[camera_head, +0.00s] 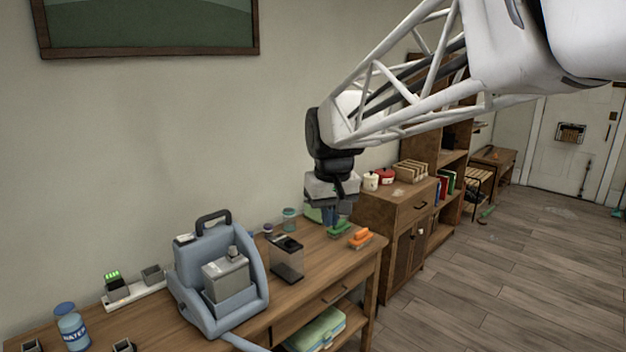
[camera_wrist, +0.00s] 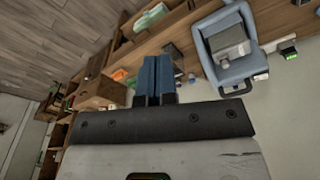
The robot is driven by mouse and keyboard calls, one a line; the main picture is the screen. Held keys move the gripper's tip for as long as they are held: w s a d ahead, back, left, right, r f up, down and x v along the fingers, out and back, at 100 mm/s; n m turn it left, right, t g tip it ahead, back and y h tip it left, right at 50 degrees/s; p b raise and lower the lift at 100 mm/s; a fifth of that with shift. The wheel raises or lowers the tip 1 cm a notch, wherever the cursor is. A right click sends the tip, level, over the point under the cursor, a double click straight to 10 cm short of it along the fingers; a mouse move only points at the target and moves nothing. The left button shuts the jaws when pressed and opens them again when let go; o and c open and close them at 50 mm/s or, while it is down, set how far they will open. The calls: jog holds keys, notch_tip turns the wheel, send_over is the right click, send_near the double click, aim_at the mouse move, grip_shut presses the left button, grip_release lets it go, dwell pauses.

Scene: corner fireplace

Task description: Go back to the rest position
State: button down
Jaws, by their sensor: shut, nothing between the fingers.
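My gripper (camera_head: 331,213) hangs from the white lattice arm over the right end of the wooden table (camera_head: 316,287) in the head view. Its fingers are shut with nothing between them. In the wrist view, its two blue fingers (camera_wrist: 154,77) lie side by side. Below and around it in the head view are a green object (camera_head: 339,228) and an orange object (camera_head: 360,238) on the table. The fingers appear apart from both, but the exact height is hard to tell.
A blue-grey machine (camera_head: 190,275) with a handle, a dark-topped box (camera_head: 287,259), a water bottle (camera_head: 72,328) and a power strip (camera_head: 138,292) stand on the table. A wooden cabinet (camera_head: 398,212) with jars and a basket stands to the right. Open floor (camera_head: 500,280) lies right of the table.

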jog(key=s+d+f+m, duration=0.1)
jog(key=s+d+f, duration=0.2)
jog(key=s, duration=0.6)
jog(key=s+d+f+m, duration=0.1)
jog(key=s+d+f, duration=0.2)
jog(key=s+d, duration=0.4)
jog(key=s+d+f+m+t, duration=0.1)
jog(key=s+d+f, duration=0.3)
jog(key=s, duration=0.8)
jog(key=shift+d+m+h, duration=0.3)
jog(key=shift+d+m, duration=0.2)
jog(key=shift+d, duration=0.05)
jog(key=c, duration=1.8)
grip_release()
jog(key=shift+w+f, duration=0.1)
